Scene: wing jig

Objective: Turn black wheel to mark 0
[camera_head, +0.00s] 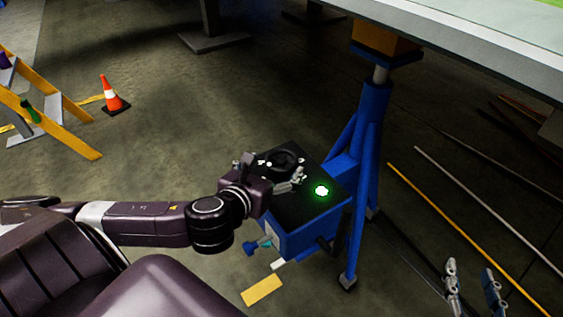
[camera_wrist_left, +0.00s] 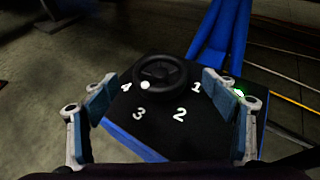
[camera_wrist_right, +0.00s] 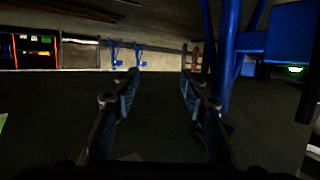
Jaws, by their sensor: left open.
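The black wheel (camera_head: 286,158) sits on top of a blue box with a black top (camera_head: 300,205). In the left wrist view the wheel (camera_wrist_left: 160,70) has a white knob (camera_wrist_left: 145,85) on its near-left rim, toward the white mark 4 (camera_wrist_left: 126,88). Marks 3 (camera_wrist_left: 138,114), 2 (camera_wrist_left: 180,115) and 1 (camera_wrist_left: 196,88) also show; I see no mark 0. My left gripper (camera_head: 277,180) is open over the box, its fingers (camera_wrist_left: 158,84) spread either side of the wheel, not visibly touching it. My right gripper (camera_head: 474,288) is open and empty, low at the right.
A green light (camera_head: 321,190) glows on the box top. A blue jack stand (camera_head: 368,150) rises beside the box under a large pale panel (camera_head: 500,50). A traffic cone (camera_head: 112,96) and yellow ladder (camera_head: 50,110) stand far left. The floor between is mostly clear.

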